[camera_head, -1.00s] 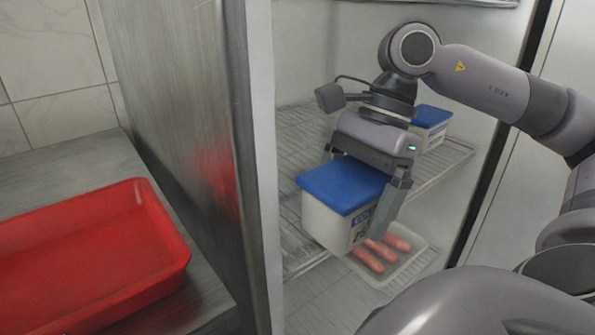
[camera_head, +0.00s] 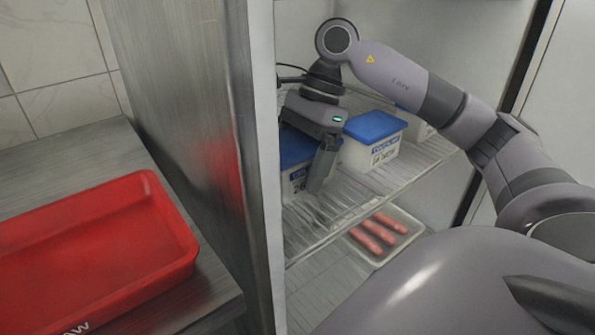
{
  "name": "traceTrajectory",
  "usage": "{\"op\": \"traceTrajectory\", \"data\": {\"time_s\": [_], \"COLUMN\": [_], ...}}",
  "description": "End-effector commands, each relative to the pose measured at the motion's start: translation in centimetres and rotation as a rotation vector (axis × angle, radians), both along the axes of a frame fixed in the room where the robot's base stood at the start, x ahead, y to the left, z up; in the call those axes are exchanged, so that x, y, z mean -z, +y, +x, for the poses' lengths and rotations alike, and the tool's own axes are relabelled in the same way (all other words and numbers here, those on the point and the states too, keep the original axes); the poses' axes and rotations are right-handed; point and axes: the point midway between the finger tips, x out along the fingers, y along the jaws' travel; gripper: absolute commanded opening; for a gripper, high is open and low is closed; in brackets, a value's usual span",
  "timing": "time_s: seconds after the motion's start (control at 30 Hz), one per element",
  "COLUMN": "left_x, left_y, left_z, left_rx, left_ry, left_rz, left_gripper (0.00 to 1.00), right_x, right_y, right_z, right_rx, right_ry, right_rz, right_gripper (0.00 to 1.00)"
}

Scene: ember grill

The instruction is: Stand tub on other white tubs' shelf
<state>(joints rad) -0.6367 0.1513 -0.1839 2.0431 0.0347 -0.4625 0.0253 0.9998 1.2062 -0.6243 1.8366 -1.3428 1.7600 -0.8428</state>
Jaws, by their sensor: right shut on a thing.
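My right gripper (camera_head: 306,150) is inside the open fridge, shut on a white tub with a blue lid (camera_head: 297,146). The held tub is upright at the left of the wire shelf (camera_head: 345,205), partly hidden by the gripper and the fridge's left wall. I cannot tell whether its base touches the shelf. A second white tub with a blue lid (camera_head: 375,128) stands on the same shelf, just to the right of the gripper. Part of another white tub (camera_head: 415,126) shows behind it, mostly hidden by my arm. My left gripper is not in view.
A tray of sausages (camera_head: 397,243) sits below the wire shelf. The fridge's left wall (camera_head: 259,180) stands close to the held tub. A red tray (camera_head: 85,255) lies on the counter at left. The shelf's front right part is bare.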

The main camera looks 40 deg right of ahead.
Motion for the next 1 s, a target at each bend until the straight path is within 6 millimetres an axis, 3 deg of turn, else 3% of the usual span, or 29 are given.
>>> {"op": "traceTrajectory", "data": {"time_s": [0.17, 0.57, 0.6, 0.87, 1.0], "left_x": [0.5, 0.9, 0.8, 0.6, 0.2], "left_y": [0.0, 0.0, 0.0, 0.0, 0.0], "left_z": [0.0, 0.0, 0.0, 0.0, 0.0], "left_rx": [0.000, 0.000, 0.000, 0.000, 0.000], "left_ry": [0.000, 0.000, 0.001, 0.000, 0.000], "left_rz": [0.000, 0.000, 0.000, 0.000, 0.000], "left_gripper": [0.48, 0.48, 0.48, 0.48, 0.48], "right_x": [2.5, 3.0, 3.0, 2.8, 1.5], "right_y": [-0.1, 0.0, 0.0, 0.0, -0.4], "right_z": [-0.1, 0.0, -0.1, -0.1, -0.1], "right_rx": [0.001, 0.000, 0.000, 0.000, 0.001], "right_ry": [0.000, -0.002, 0.000, 0.001, -0.002], "right_rz": [-0.001, 0.002, 0.000, 0.000, 0.000], "right_gripper": [0.41, 0.41, 1.00, 1.00, 1.00]}}
